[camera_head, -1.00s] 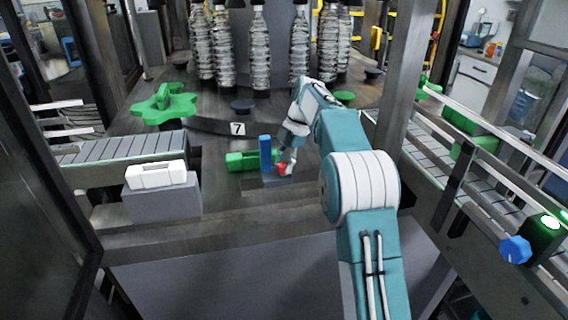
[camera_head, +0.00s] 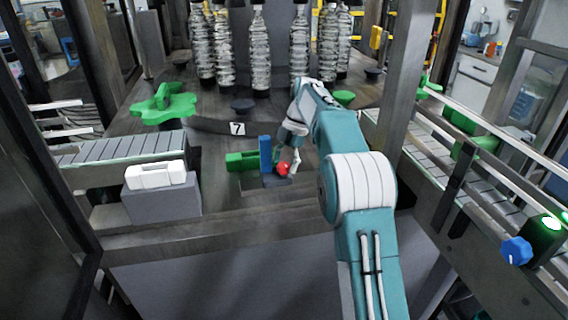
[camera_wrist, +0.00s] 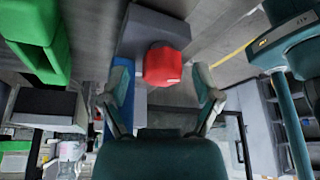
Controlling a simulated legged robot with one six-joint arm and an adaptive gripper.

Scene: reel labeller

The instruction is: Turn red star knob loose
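The red star knob (camera_wrist: 163,66) sits at the end of a grey block (camera_wrist: 150,30), beside a blue upright piece (camera_wrist: 121,75). In the head view the red knob (camera_head: 283,169) shows low beside the blue upright (camera_head: 265,154). My gripper (camera_wrist: 160,85) is open in the wrist view, its two fingers spread to the left and right of the knob. The knob lies ahead of and between the fingertips, with a visible gap on the right. I cannot tell whether the left finger touches the blue piece. In the head view my arm reaches down to the knob from the right.
A green block (camera_head: 241,161) stands left of the blue upright. A green star wheel (camera_head: 163,104) and a white box (camera_head: 155,175) on a grey stand are further left. Bottles (camera_head: 260,50) hang behind. A conveyor (camera_head: 470,185) with a blue knob (camera_head: 516,250) runs at right.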

